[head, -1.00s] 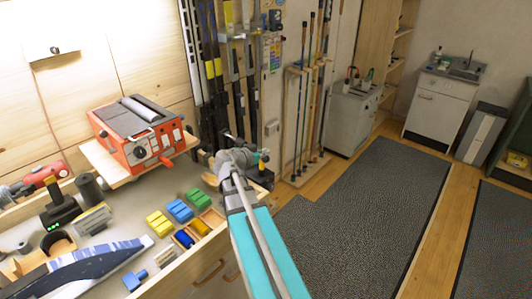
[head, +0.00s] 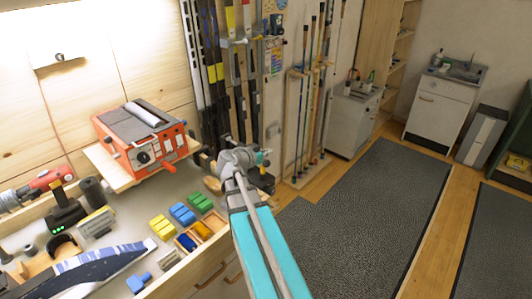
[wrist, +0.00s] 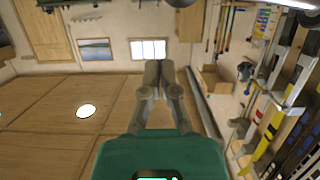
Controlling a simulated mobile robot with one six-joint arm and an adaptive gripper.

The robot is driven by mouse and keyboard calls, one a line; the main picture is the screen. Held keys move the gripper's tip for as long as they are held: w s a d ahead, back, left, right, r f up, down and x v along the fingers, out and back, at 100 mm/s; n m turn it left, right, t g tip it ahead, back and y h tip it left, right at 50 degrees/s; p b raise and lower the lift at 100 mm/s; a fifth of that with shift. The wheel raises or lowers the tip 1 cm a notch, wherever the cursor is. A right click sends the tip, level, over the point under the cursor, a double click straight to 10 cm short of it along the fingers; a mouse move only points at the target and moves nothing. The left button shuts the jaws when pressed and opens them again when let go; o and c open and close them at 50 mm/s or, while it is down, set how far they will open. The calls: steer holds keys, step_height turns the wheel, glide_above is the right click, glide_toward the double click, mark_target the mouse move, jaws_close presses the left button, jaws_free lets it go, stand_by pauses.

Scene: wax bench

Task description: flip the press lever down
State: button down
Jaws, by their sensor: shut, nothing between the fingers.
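My arm reaches in from the bottom of the head view to the far end of the bench. My gripper shows in the wrist view (wrist: 160,88), its fingers shut together with nothing between them. In the head view its fingers are hidden or too small to make out. A dark device (head: 264,180) stands at the bench end, just behind and below my wrist and partly hidden by it. It may be the press, but I cannot tell.
An orange machine (head: 148,144) stands on a wooden board left of my arm. Coloured wax blocks (head: 183,214) and a wooden tray (head: 213,223) lie on the bench. Skis (head: 213,75) lean against the wall behind. A dark floor mat (head: 385,205) lies to the right.

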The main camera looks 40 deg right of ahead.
steer(key=s+r+p+v, duration=0.1)
steer(key=p+v, duration=0.2)
steer(key=v, duration=0.7)
steer(key=shift+s, duration=0.2)
steer(key=shift+d, duration=0.1)
stand_by(0.4)
steer(key=s+a+f+n+y, duration=0.1)
steer(key=a+f+n+y, duration=0.3)
steer(key=a, duration=0.5)
steer(key=s+a+f+n+g+y, duration=0.1)
steer(key=a+f+n+y, duration=0.4)
steer(key=a, duration=0.4)
steer(key=s+a+f+n+g+y, duration=0.1)
steer(key=s+a+f+n+y, duration=0.1)
steer(key=a+f+n+y, duration=0.2)
steer(key=a+n+y, duration=0.1)
steer(key=a+n, duration=0.2)
steer(key=a, duration=0.2)
steer(key=shift+a+f+y, duration=0.25)
steer(key=shift+a+y, duration=0.05)
steer(key=shift+a, duration=0.05)
